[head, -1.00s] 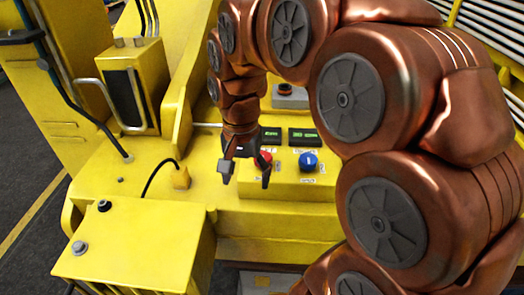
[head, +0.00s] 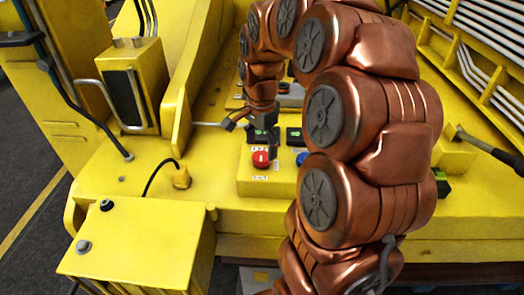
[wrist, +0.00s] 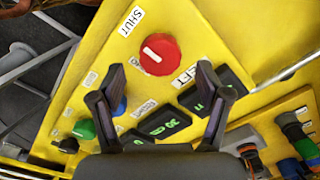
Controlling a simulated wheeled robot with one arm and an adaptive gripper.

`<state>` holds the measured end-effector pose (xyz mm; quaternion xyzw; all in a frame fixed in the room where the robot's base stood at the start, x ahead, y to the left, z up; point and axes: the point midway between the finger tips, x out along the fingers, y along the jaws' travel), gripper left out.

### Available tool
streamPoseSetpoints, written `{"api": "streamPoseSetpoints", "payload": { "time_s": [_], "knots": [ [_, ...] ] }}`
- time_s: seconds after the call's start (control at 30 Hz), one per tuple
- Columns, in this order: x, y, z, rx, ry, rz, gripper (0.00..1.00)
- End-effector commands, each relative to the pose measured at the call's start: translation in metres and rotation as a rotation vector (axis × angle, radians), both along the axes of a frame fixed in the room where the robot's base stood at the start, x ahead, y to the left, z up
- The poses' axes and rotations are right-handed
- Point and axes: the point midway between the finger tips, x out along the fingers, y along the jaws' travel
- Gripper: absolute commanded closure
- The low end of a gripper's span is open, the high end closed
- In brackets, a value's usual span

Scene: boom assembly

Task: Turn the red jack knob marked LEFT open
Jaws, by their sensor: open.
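The red knob (head: 261,158) sits on the yellow control box in the head view. In the wrist view the red knob (wrist: 160,54) has a white line across its face, with a label reading SHUT (wrist: 131,21) beside it. My gripper (head: 253,134) is above and behind the knob in the head view. In the wrist view my gripper (wrist: 161,68) is open and empty. The knob appears ahead of the fingertips, about centred between them, and I see no contact.
A blue knob (head: 301,158) is right of the red one, partly hidden by my arm. A green knob (wrist: 84,129) shows farther off. A yellow box (head: 140,240) stands at the front left.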

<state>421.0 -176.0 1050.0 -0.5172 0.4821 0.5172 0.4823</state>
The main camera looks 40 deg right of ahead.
Motion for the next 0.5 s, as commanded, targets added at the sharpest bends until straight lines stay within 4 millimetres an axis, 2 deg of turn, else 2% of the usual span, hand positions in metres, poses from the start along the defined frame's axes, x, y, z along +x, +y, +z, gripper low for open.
{"api": "streamPoseSetpoints", "payload": {
  "time_s": [0.3, 0.5],
  "knots": [
    [-0.001, 0.000, -0.029, 0.002, 0.004, 0.000, 0.24],
    [0.000, 0.000, -0.034, 0.001, 0.001, 0.000, 0.24]
  ]
}}
